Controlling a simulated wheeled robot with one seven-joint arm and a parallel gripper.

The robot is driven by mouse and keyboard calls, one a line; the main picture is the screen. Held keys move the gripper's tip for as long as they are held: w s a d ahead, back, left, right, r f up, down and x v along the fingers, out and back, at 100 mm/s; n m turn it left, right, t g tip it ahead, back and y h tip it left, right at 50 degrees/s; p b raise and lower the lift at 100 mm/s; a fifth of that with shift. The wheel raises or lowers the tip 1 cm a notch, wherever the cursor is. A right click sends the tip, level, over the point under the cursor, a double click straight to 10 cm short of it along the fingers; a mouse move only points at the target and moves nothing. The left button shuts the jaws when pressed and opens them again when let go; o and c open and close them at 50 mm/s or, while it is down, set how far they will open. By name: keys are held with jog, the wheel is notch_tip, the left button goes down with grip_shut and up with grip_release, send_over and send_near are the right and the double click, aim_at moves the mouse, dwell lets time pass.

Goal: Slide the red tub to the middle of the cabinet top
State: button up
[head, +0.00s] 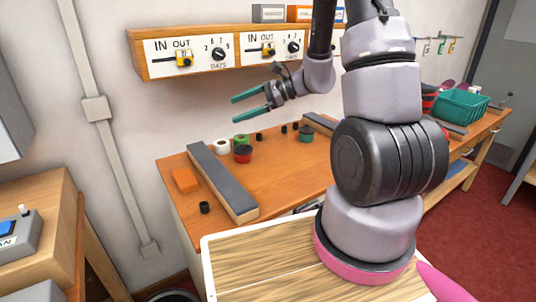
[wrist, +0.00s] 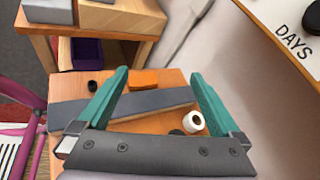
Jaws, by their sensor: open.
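I cannot tell for sure which surface is the cabinet top; a wooden cabinet (head: 40,195) stands at the left.
A long grey-topped bar (head: 222,180), an orange block (head: 185,180), a black cup (head: 205,207) and a white roll (head: 222,146) lie near the tub. A dark green tub (head: 306,134) stands farther right. A dial shelf (head: 210,52) juts from the wall above.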

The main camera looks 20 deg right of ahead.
jog(key=w+d+f+m+t+h, duration=0.1)
jog(key=w+d+f+m+t, duration=0.15)
jog(key=f, duration=0.35)
jog(key=w+d+f+m+t, duration=0.2)
jog(key=w+f+m, duration=0.1)
jog(key=f+m, duration=0.15)
jog(key=m+t+h, duration=0.2)
jog(key=m+h, duration=0.1)
send_near(246, 155)
jog(key=w, duration=0.1)
jog(key=w+d+f, duration=0.1)
jog(key=shift+w+f, duration=0.25)
jog(key=shift+f, duration=0.05)
jog(key=x, duration=1)
jog(key=shift+w+a+f, duration=0.2)
jog(key=shift+w, duration=0.1)
jog(key=shift+c, duration=0.3)
